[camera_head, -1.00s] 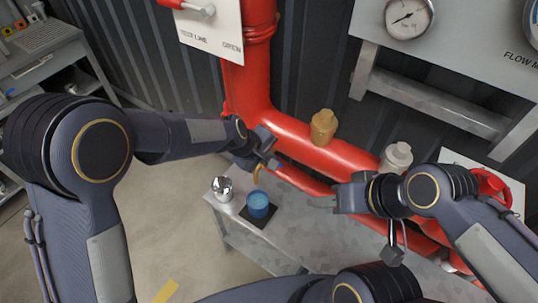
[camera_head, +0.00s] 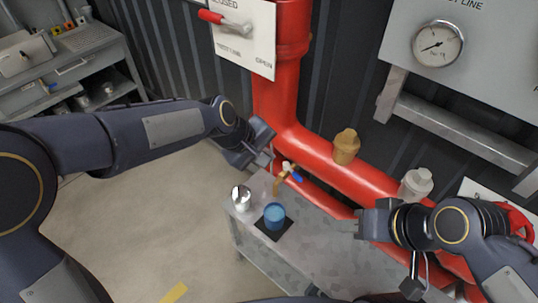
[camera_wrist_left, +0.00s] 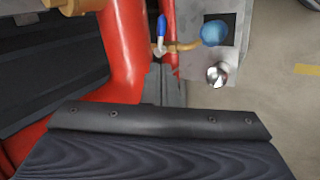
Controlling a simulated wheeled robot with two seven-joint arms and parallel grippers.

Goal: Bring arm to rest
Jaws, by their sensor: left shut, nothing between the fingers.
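My left gripper (camera_head: 267,155) is shut and empty. It is beside the red pipe (camera_head: 285,95), up and left of a small brass tap (camera_head: 281,181) with a blue lever (camera_head: 295,174), and looks apart from it. My left arm reaches in from the left. The left wrist view shows the tap (camera_wrist_left: 180,46) and its blue lever (camera_wrist_left: 162,26) beyond the wrist housing. My right gripper (camera_head: 358,224) hangs over the right part of the metal bench, in front of the lower pipe. Its finger gap is too dark to judge.
A blue cup (camera_head: 274,215) stands on a black mat (camera_head: 262,228) on the metal bench (camera_head: 310,250), under the tap. A shiny metal object (camera_head: 241,197) stands left of it. A brass cap (camera_head: 346,147) and a pale cap (camera_head: 415,185) top the pipe.

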